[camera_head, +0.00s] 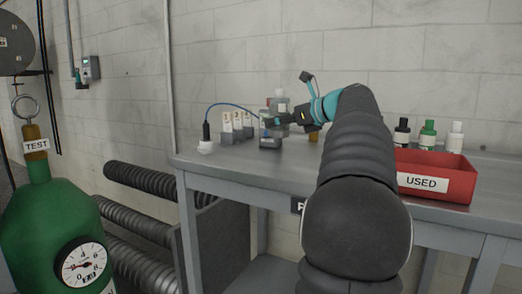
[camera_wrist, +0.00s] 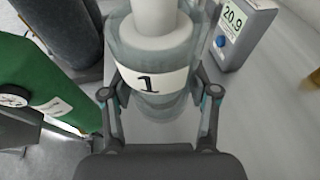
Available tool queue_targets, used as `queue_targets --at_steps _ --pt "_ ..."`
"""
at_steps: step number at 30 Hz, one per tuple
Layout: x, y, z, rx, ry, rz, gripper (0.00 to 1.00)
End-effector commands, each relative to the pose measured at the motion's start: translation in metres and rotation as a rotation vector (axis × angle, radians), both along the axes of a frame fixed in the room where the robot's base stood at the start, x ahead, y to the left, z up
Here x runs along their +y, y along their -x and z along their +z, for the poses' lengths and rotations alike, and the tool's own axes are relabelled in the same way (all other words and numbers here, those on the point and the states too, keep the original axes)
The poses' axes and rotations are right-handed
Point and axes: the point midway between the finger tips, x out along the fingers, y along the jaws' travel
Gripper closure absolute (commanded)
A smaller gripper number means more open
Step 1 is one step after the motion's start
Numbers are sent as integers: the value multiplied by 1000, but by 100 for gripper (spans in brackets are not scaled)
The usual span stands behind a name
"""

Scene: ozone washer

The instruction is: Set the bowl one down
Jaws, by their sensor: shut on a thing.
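Bowl one (camera_wrist: 170,102) is a clear, see-through cup with a white label reading "1". It fills the upper middle of the wrist view, with a white cylindrical part above and inside it. My gripper (camera_wrist: 160,93) has one finger on each side of the bowl and is shut on it. In the head view my gripper (camera_head: 277,121) is over the left part of the grey workbench (camera_head: 305,174). The bowl is mostly hidden or too small there, and I cannot tell whether its bottom touches anything.
A meter reading 20.9 (camera_wrist: 238,25) stands close at the bowl's upper right in the wrist view. Numbered cards (camera_head: 236,122) and a black-handled probe (camera_head: 206,133) stand at the bench's left. A red USED bin (camera_head: 452,184) and several bottles are at right. A green TEST cylinder (camera_head: 40,225) stands left.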

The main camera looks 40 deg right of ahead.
Motion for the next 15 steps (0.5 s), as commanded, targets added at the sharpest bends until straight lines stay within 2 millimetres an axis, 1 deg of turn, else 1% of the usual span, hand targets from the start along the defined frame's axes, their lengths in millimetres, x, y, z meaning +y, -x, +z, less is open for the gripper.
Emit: queue_targets --at_steps 1,3,7,12,15 --pt "3 -11 -8 0 -2 4 84" --pt "4 -24 -16 1 -2 3 84" --pt "7 -45 -29 0 -1 0 84" --pt "8 -60 -37 -1 2 -3 84" --pt "8 -62 -40 0 1 -4 84"
